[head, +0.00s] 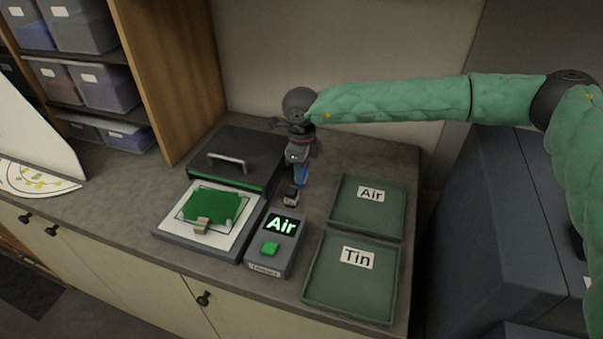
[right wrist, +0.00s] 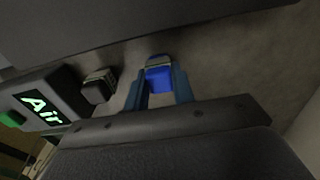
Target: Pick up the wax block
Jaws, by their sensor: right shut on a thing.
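The wax block (right wrist: 159,78) appears as a small bright blue block with a greyish end, between the two fingers in the right wrist view. My right gripper (right wrist: 158,90) is shut on it. In the head view my right gripper (head: 301,172) points down at the back of the counter, right of the black lidded device, with a bit of blue (head: 303,176) showing at its fingertips. I cannot tell whether the block touches the counter. A small dark block with a pale top (head: 291,195) stands just in front, apart from the gripper. My left gripper is not in view.
Trays marked "Air" (head: 398,198) and "Tin" (head: 392,272) lie at right.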

